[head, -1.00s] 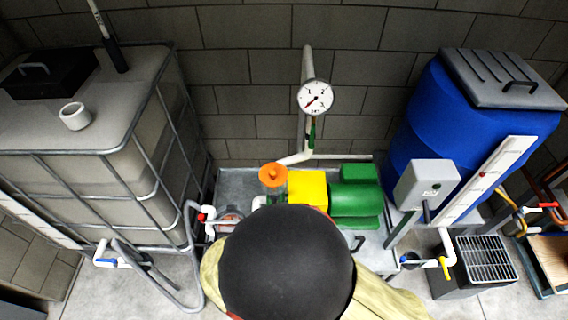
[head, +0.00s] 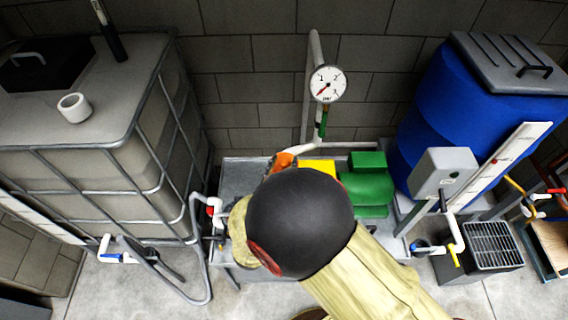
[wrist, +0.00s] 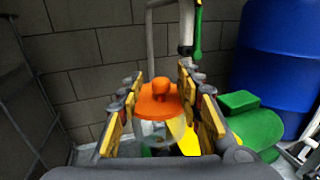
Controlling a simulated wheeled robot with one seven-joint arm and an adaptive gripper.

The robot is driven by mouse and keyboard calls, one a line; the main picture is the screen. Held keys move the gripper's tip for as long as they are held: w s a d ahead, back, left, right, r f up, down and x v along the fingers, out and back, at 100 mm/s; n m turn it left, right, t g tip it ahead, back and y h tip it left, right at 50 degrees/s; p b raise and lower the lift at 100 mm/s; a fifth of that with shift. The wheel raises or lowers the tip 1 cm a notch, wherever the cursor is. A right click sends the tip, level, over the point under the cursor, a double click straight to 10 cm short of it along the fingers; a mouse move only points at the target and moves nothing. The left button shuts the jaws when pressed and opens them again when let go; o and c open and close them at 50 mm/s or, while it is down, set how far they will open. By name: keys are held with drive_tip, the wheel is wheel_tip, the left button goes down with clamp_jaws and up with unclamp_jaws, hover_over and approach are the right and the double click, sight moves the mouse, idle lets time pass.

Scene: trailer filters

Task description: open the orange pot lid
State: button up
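The orange pot lid (wrist: 158,102) is a disc with a round knob on top, seen in the wrist view between my two fingers. A clear pot body (wrist: 155,133) shows under it. My gripper (wrist: 160,84) is open, with one yellow-padded finger on each side of the lid. I cannot tell whether either pad touches it. In the head view a bit of orange (head: 284,159), apparently the lid, shows behind my arm. My dark arm joint hides the gripper and most of the pot there.
A green pump (head: 368,190) with a yellow part (head: 318,166) stands just right of the pot. A pipe with a pressure gauge (head: 328,84) rises behind. A caged tank (head: 75,165) stands left and a blue barrel (head: 440,115) right.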

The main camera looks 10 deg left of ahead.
drive_tip(key=shift+w+d, duration=0.1)
drive_tip(key=shift+w, duration=0.5)
drive_tip(key=c, duration=0.3)
clamp_jaws()
